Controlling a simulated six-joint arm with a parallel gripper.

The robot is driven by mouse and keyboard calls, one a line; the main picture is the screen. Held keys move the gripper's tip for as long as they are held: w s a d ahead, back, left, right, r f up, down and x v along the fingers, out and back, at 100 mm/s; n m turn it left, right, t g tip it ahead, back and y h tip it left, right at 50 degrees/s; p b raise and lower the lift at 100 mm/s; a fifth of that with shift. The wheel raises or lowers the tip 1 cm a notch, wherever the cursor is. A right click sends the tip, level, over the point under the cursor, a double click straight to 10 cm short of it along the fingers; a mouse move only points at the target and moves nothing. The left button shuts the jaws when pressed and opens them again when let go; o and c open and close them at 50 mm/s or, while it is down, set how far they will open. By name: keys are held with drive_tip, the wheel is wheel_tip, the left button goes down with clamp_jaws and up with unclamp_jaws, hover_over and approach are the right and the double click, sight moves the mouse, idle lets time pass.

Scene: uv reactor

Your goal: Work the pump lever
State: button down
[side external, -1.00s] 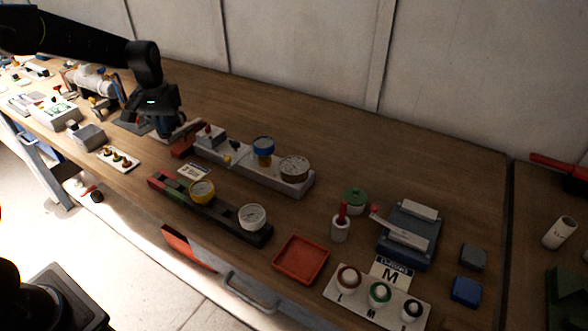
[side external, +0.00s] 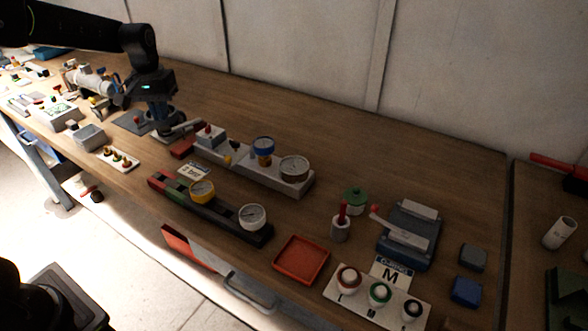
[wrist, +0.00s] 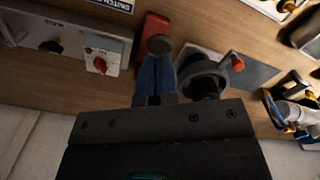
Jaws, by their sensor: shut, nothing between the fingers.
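My gripper (side external: 163,127) is low over the left part of the bench, beside a red block (side external: 183,148) and a pale bar (side external: 180,131). In the wrist view, its blue fingers (wrist: 154,82) are shut together and empty. Their tips are close to a brown round end (wrist: 159,44) over the red block (wrist: 151,27); I cannot tell whether they touch. Right of the fingers is a dark round fixture (wrist: 204,82) with a red knob (wrist: 237,62) beside it. I cannot tell for sure which part is the pump lever.
A white switch box (side external: 210,137) and a grey base with gauges (side external: 294,168) stand to the right. The bench behind the gauges is clear.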

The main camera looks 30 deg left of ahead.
sight(165, 128)
drive_tip(key=shift+f, duration=0.1)
drive_tip(key=shift+f, duration=2.4)
drive_tip(key=shift+r, duration=2.5)
wheel_tip(165, 128, up, 6)
